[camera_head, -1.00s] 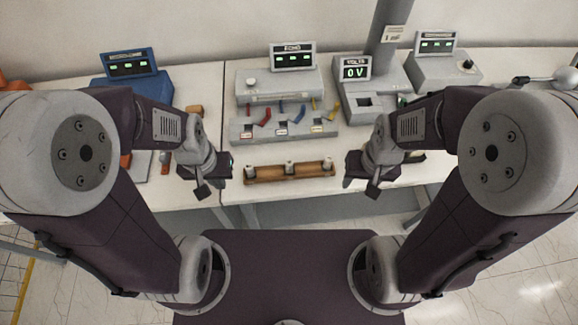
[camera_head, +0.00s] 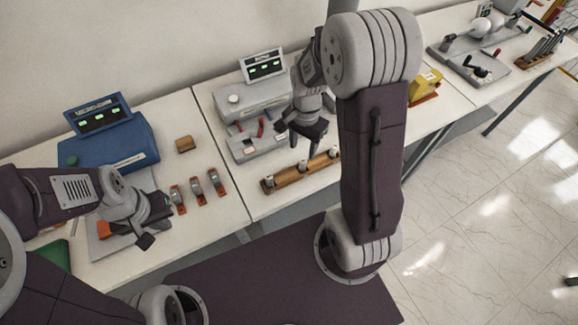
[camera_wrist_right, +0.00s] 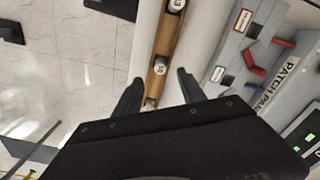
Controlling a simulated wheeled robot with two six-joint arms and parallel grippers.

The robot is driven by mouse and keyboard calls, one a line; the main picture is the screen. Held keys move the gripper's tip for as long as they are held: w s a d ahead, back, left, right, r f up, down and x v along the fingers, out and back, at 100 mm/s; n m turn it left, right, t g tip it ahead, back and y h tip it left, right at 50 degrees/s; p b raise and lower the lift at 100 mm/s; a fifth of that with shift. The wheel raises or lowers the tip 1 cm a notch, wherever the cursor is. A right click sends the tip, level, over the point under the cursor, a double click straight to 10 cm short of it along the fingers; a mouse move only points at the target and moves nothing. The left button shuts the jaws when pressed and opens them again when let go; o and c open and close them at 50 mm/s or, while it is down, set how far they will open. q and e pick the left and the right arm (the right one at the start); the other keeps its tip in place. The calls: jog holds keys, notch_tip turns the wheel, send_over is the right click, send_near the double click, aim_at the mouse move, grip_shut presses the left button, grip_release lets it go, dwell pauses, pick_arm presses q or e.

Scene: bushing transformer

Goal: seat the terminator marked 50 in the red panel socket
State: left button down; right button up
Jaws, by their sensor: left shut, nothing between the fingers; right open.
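A wooden rack (camera_head: 285,180) with white-topped terminators lies near the front edge of the bench. In the right wrist view, the terminator halfway along the visible rack (camera_wrist_right: 159,67) has a dark mark that may read 50, too small to be sure. The grey patch panel (camera_head: 240,152) stands behind the rack; its red lever (camera_head: 261,127) shows, and a red piece also shows in the right wrist view (camera_wrist_right: 253,65). I cannot make out the red socket itself. My right gripper (camera_wrist_right: 157,85) is open, over the rack, holding nothing. My left gripper (camera_head: 148,226) is shut and empty, low at the left.
A blue device (camera_head: 112,143) with a display stands at the left back. A yellow item (camera_head: 425,86) is right of my right arm.

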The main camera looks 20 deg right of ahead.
aim_at(303, 161)
jog(key=shift+s+d+f, duration=0.2)
jog(key=shift+d+f, duration=0.6)
jog(key=shift+f, duration=0.05)
jog(key=shift+w+a+f, duration=0.1)
jog(key=shift+a+f, duration=0.15)
jog(key=shift+f, duration=0.8)
jog(key=shift+w+a, duration=0.1)
jog(key=shift+a, duration=0.1)
jog(key=shift+a+f+p, duration=0.15)
jog(key=shift+f+p, duration=0.15)
jog(key=shift+f, duration=0.05)
jog(key=f, duration=0.4)
jog(key=shift+d+p, duration=0.2)
jog(key=shift+p, duration=0.2)
jog(key=shift+w+f, duration=0.15)
jog(key=shift+f, duration=0.25)
pick_arm(q)
jog(key=shift+d+r, duration=0.45)
jog(key=shift+r, duration=0.3)
pick_arm(e)
jog(key=shift+a, duration=0.1)
jog(key=shift+r, duration=0.1)
jog(key=c, duration=0.4)
grip_shut()
